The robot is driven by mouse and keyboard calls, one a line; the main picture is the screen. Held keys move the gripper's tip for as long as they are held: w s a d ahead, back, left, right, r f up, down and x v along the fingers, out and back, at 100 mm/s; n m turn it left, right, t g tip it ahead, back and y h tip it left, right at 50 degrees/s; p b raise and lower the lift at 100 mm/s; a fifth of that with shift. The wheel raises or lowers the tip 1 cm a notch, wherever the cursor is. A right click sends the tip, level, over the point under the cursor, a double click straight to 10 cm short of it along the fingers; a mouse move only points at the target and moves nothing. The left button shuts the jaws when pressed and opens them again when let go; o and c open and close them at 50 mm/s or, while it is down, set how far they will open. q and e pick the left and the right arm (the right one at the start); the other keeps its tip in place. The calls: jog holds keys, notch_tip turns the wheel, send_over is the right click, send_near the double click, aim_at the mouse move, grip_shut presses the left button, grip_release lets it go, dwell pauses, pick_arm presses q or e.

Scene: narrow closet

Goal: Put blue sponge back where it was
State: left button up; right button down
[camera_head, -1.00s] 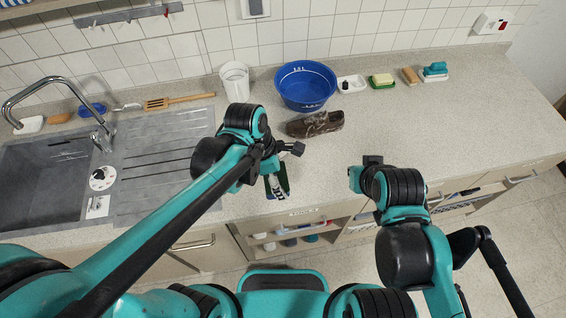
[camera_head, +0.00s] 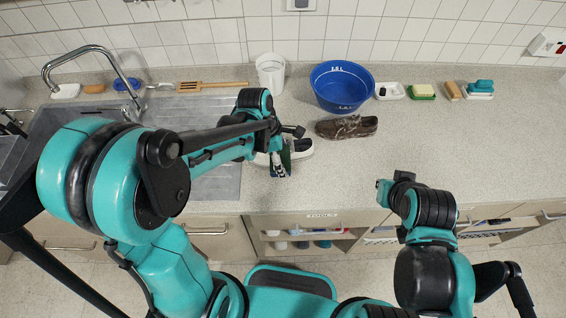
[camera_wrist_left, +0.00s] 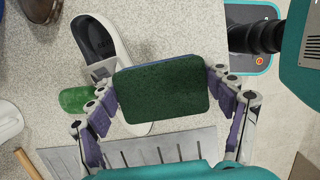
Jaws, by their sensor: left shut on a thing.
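My left gripper (camera_head: 288,158) is shut on the blue sponge (camera_wrist_left: 162,92). In the left wrist view the sponge shows a dark green scouring face and a thin blue edge, held between both fingers. In the head view only a dark green part (camera_head: 285,166) of it shows beneath the gripper. A white shoe with a dark inside (camera_wrist_left: 95,40) lies on the counter below the sponge, which partly covers it; it also shows in the head view (camera_head: 302,148). My right gripper (camera_head: 388,190) is by the counter's front edge, and its fingers are unclear.
A brown shoe (camera_head: 347,126), a blue basin (camera_head: 342,88) and a white cup (camera_head: 271,73) stand behind the gripper. Several small dishes and brushes line the back right. The sink (camera_head: 70,120) is at left, partly behind my arm. The right counter (camera_head: 480,150) is clear.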

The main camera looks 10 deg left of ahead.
pick_arm(q)
notch_tip(320, 180, down, 2)
jog(key=shift+f, duration=0.2)
jog(key=shift+f+b, duration=0.3)
jog(key=shift+b, duration=0.25)
jog(key=shift+s+f, duration=0.15)
jog(key=shift+f, duration=0.05)
jog(key=o, duration=1)
jog(key=shift+w+f, duration=0.1)
jog(key=shift+w, duration=0.15)
